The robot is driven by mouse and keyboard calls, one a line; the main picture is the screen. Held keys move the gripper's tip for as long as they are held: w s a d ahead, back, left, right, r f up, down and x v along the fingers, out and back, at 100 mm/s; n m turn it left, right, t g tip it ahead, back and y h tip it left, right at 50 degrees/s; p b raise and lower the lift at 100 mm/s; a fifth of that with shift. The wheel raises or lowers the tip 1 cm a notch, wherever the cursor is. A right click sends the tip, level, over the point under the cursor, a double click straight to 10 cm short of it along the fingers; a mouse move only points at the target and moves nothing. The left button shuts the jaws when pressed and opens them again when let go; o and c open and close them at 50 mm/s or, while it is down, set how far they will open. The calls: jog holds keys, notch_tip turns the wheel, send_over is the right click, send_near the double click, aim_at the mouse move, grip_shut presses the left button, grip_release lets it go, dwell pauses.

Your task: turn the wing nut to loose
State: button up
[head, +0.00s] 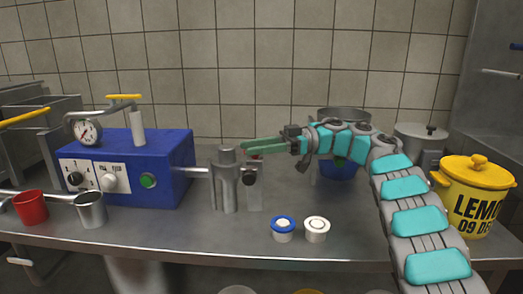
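My gripper (243,147) reaches in from the right with its green fingers pointing left. Its tips are just above and beside the grey metal cylinder (226,185) on the end of the blue machine's pipe. The two fingers look close together, and I cannot tell whether they are shut or hold anything. A small dark-and-grey fitting (250,174) sits right of the cylinder, below the fingertips. A small reddish bit (256,157) shows just under the fingers. I cannot make out the wing nut clearly; it may be partly hidden by the fingers.
The blue machine (160,160) with gauge and knobs stands at left. A red cup (31,207) and a metal cup (91,210) are in front of it. Two small round jars (283,229) (316,229) stand front centre. A yellow pot (471,185) is at right.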

jog(key=shift+r, duration=1.6)
jog(key=shift+s+d, duration=0.25)
jog(key=shift+s, duration=0.05)
jog(key=s+d+b, duration=0.2)
jog(key=s+b, duration=0.2)
jog(key=s, duration=0.3)
jog(key=s+d+r+b, duration=0.1)
jog(key=s+d+b, duration=0.1)
jog(key=s+b, duration=0.3)
jog(key=shift+s+d+r, duration=0.15)
jog(key=shift+s+r, duration=0.1)
jog(key=shift+s, duration=1.1)
